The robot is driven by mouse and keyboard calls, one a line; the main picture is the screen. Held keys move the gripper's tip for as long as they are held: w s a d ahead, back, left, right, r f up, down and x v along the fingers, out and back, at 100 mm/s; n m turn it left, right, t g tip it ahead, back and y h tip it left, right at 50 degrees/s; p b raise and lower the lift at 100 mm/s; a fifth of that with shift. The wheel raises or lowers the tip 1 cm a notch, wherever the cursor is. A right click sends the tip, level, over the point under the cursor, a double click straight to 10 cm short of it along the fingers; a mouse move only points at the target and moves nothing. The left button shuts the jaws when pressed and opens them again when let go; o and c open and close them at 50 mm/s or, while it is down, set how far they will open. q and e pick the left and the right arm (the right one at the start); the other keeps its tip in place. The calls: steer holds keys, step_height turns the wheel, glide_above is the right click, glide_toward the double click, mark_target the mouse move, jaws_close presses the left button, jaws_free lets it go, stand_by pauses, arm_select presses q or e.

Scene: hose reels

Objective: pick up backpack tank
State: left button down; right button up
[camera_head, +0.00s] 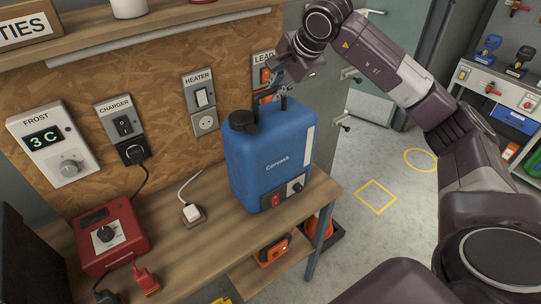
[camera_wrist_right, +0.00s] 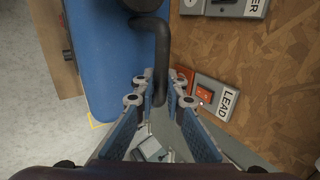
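The backpack tank is a blue box (camera_head: 268,155) with a black cap, standing upright on the wooden bench. A red switch and a dark knob are on its lower front. My right gripper (camera_head: 276,97) is above the tank's top, at the handle. In the right wrist view the dark bent handle (camera_wrist_right: 162,52) runs between the two fingers of the right gripper (camera_wrist_right: 160,80). The fingers are apart, with small gaps beside the handle. The tank's blue side (camera_wrist_right: 102,65) fills the left of that view. My left gripper is not in view.
The bench (camera_head: 220,225) also holds a red charger box (camera_head: 108,238) and a white plug (camera_head: 191,213). A board with switches and sockets stands behind the tank, with the LEAD panel (camera_wrist_right: 212,97) close to the right gripper. Open floor (camera_head: 385,165) lies to the right.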

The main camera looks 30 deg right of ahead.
jaws_close()
steer(key=shift+w+d+r, duration=0.1)
steer(key=shift+w+r, duration=0.05)
steer(key=shift+r, duration=0.05)
steer(key=shift+r, duration=0.1)
steer(key=shift+r, duration=0.25)
step_height(320, 180, up, 19)
steer(key=b, duration=0.1)
steer(key=shift+b, duration=0.4)
steer(key=shift+r, duration=0.1)
stand_by(0.6)
